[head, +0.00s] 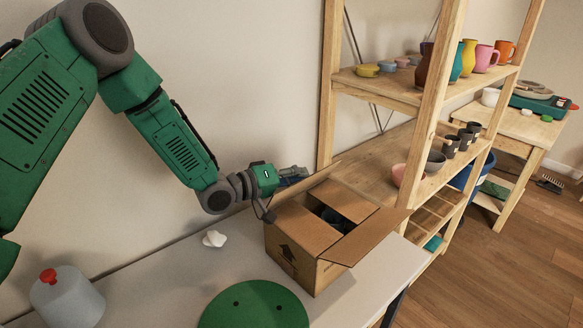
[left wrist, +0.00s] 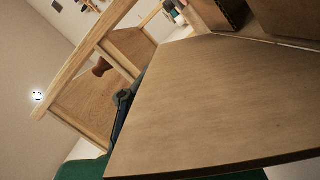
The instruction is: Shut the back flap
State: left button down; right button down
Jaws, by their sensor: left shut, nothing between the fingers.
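A cardboard box (head: 292,262) stands on the white table beside the wooden shelf. Its back flap (head: 309,185) stands up, tilted outward at the far side. The right flap (head: 364,236) is spread outward, and flaps on top lie partly inward, leaving a dark opening with something dark inside. My left gripper (head: 293,176) is shut and empty, just behind the back flap; the flap partly hides its fingers. In the left wrist view a large cardboard flap (left wrist: 225,95) fills the right, with a dark finger (left wrist: 123,112) close to its edge. I cannot tell whether they touch. My right gripper is out of view.
A green disc (head: 254,306) lies in front of the box. A small white lump (head: 214,239) and a white jar with a red knob (head: 67,299) are to the left. The wooden shelf (head: 384,163) with cups and bowls stands close at right; a wall is behind.

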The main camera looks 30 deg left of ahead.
aim_at(308, 185)
pick_arm(q)
jog(key=shift+s+d+f+m, duration=0.15)
jog(key=shift+d+m, duration=0.25)
jog(key=shift+d, duration=0.05)
jog(key=shift+s+d+f+m, duration=0.15)
jog(key=shift+d+m, duration=0.25)
jog(key=s+d+f+m+y+b, duration=0.1)
jog(key=d+f+m+y+b, duration=0.2)
jog(key=f+m, duration=0.3)
jog(key=shift+s+d+m+b, duration=0.25)
jog(key=shift+d+m+b, duration=0.1)
jog(key=shift+m+b, duration=0.2)
jog(key=shift+f, duration=0.15)
jog(key=shift+s, duration=0.1)
